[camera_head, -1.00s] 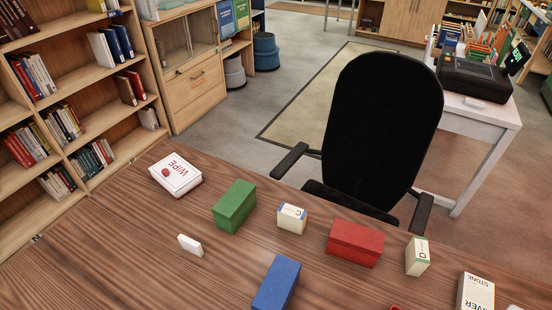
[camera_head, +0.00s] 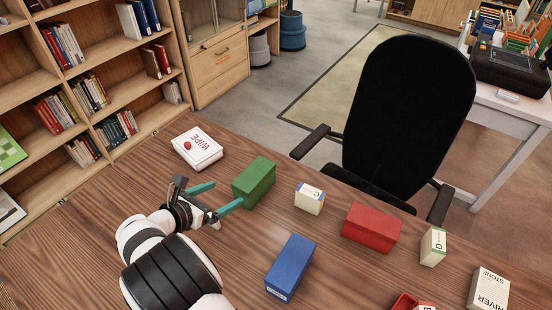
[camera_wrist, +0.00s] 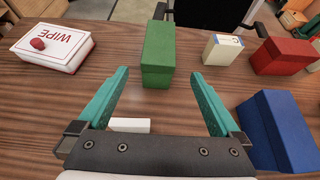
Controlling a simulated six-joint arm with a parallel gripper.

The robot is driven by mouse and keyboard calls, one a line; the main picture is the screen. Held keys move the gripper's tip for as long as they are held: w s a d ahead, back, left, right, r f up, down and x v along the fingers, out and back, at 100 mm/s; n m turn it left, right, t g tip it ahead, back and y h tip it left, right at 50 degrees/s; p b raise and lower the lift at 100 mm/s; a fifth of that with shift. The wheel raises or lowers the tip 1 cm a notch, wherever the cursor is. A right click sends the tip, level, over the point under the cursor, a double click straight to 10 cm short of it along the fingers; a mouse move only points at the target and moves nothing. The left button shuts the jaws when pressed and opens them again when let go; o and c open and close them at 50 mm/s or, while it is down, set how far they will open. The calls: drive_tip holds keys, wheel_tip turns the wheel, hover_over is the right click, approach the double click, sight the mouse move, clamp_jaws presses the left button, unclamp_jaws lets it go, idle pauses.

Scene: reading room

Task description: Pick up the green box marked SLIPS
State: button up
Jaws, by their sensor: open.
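The green box (camera_head: 254,182) sits on the wooden table, with no lettering visible on the faces I see. In the wrist view the green box (camera_wrist: 172,50) is straight ahead, centred between my fingers. My gripper (camera_head: 229,193) has two teal fingers spread apart with nothing between them. Its fingertips point toward the near end of the box; in the head view the right fingertip overlaps the box's lower left edge, and I cannot tell if it touches.
A white WIPE box (camera_head: 197,148) lies left of the green box. A small cream box (camera_head: 309,199), a red box (camera_head: 371,228) and a blue box (camera_head: 290,267) stand to the right. A small white block (camera_wrist: 130,125) lies below my gripper. A black chair (camera_head: 408,110) stands beyond the table.

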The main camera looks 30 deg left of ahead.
sight(254, 178)
drive_tip(key=x, duration=1.5)
drive_tip(key=shift+w+a, duration=0.1)
drive_tip(key=shift+w, duration=0.15)
clamp_jaws()
